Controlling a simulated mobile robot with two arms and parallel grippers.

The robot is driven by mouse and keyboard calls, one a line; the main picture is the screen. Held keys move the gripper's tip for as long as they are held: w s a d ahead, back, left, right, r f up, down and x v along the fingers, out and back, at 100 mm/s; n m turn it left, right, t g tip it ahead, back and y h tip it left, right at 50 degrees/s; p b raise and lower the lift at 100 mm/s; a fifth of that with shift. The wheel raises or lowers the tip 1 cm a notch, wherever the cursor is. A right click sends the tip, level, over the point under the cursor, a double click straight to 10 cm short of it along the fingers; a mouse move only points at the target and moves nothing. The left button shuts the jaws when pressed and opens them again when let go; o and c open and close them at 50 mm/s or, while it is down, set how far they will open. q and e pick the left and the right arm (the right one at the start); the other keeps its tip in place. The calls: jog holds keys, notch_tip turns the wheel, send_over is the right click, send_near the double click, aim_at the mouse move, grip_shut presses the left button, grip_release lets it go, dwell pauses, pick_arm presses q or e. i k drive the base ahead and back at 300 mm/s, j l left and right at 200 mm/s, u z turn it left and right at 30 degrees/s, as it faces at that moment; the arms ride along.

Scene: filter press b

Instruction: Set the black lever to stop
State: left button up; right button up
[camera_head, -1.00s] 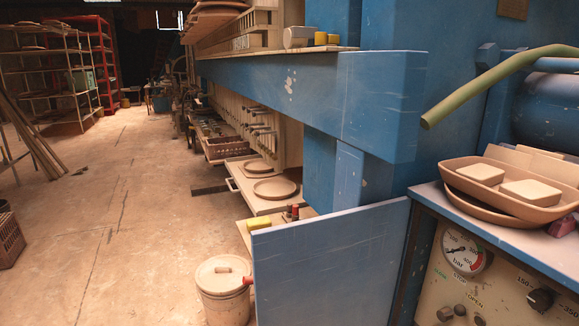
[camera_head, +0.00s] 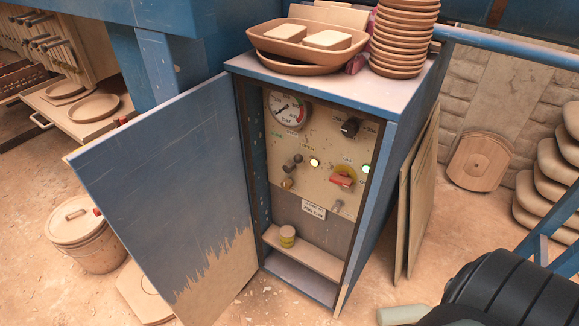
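A blue cabinet (camera_head: 407,110) stands with its door (camera_head: 165,190) open to the left, showing a beige control panel (camera_head: 325,130). A small black lever (camera_head: 293,162) with a round dark end sits on the panel, below the pressure gauge (camera_head: 287,109). Its labels are too small to read, so I cannot tell its setting. Also on the panel are a black rotary knob (camera_head: 350,127), a red switch handle (camera_head: 343,179) and two lit greenish-white lamps, one beside the lever (camera_head: 314,162). Neither gripper is in view.
Clay trays (camera_head: 290,45) and a stack of brown bowls (camera_head: 403,35) stand on the cabinet top. A lidded bucket (camera_head: 84,235) is left of the door. Boards (camera_head: 418,190) lean on the right side. A black ribbed shape fills the lower right corner.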

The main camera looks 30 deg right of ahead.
aim_at(290, 165)
jog(key=l+z, duration=0.15)
jog(key=z, duration=1.1)
